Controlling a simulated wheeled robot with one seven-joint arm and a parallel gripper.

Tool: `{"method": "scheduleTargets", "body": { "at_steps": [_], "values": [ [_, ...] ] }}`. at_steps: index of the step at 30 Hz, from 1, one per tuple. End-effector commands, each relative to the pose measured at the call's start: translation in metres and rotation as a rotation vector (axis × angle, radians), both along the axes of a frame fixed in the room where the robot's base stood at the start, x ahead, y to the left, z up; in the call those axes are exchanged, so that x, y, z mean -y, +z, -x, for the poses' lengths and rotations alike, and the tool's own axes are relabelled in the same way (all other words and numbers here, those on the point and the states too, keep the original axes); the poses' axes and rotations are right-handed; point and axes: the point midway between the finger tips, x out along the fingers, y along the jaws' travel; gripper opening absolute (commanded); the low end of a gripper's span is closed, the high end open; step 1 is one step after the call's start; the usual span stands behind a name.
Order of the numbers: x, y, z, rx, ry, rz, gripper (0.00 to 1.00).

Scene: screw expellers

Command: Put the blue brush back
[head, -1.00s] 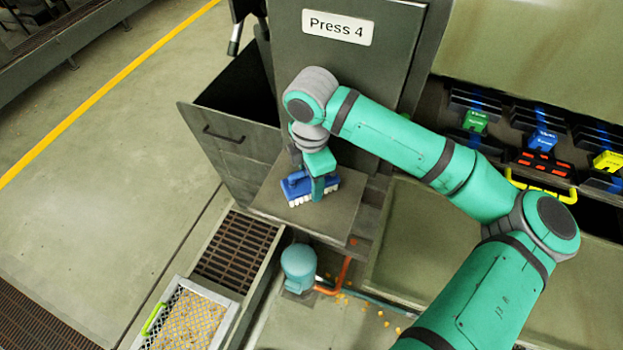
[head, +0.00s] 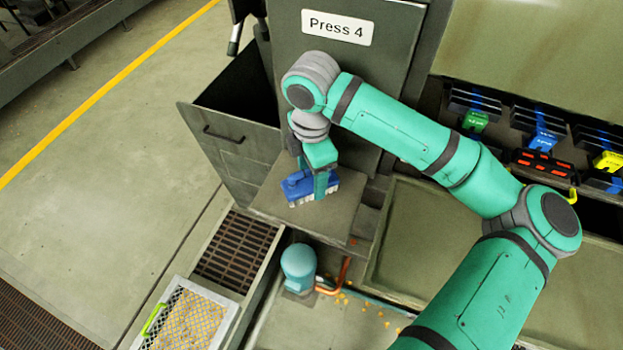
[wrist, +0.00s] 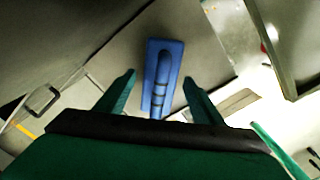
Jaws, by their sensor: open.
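The blue brush (head: 298,187) lies on the small grey shelf (head: 265,200) below the Press 4 panel, its pale bristles facing the front. It also shows in the wrist view (wrist: 161,75), with its dark-banded handle running lengthwise between my fingers. My gripper (head: 320,187) is at the brush, over the shelf. In the wrist view my gripper (wrist: 155,95) is open, one finger on each side of the handle with gaps to both. The brush's near end is hidden behind my gripper's body.
A mesh tray (head: 190,318) and a teal motor (head: 298,262) are below. Open floor lies to the left.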

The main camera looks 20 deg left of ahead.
Motion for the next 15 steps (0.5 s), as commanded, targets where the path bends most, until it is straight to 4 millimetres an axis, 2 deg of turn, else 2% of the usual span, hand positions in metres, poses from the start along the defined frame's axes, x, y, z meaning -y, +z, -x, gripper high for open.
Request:
{"method": "scheduleTargets", "body": {
  "at_steps": [3, 9, 15],
  "values": [
    [-0.001, 0.025, 0.000, 0.001, 0.001, -0.001, 0.61],
    [0.000, 0.063, 0.001, 0.001, 0.000, 0.000, 0.61],
    [0.000, 0.086, 0.001, -0.001, 0.001, 0.001, 0.61]
  ]
}}
